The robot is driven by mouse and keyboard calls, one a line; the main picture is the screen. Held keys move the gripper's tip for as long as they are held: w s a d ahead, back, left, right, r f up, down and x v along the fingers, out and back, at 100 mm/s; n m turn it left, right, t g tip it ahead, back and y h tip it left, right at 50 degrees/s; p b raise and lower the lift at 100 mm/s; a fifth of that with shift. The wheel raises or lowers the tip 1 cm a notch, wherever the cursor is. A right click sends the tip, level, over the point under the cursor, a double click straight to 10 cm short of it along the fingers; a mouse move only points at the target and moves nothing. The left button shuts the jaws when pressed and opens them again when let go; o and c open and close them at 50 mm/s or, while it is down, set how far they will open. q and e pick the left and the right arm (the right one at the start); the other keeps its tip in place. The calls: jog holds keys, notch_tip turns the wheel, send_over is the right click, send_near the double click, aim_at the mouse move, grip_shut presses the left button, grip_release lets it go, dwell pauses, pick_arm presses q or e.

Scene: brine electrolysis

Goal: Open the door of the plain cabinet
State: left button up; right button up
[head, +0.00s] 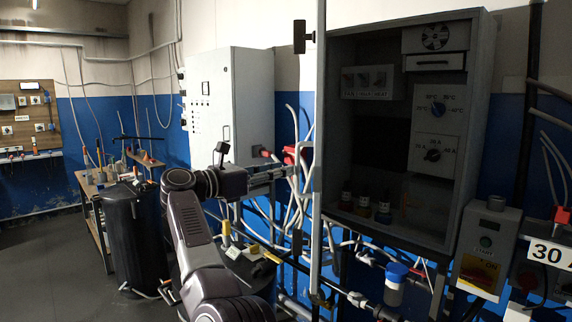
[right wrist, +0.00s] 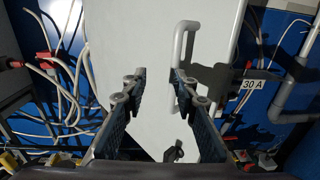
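The grey cabinet (head: 474,130) on the right has its door (head: 318,120) standing well open, seen nearly edge-on in the head view. Its dark inside shows. In the right wrist view the pale door face (right wrist: 150,60) fills the middle, with a white bar handle (right wrist: 180,45) at its upper right. My right gripper (head: 297,172) is on the left side of the door, close to its outer face. In the right wrist view its fingers (right wrist: 164,92) are apart with nothing between them; I cannot tell if they touch the door. My left gripper is not in view.
Inside the cabinet are dial panels (head: 437,112) and several small bottles (head: 364,207). A pale cabinet with indicators (head: 240,100) stands shut at left. Pipes and cables run below. A black barrel (head: 132,235) stands left.

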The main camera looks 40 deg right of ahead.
jog(key=shift+w+a+p, duration=0.45)
jog(key=shift+a+p, duration=0.2)
jog(key=shift+a, duration=0.15)
jog(key=shift+c, duration=0.7)
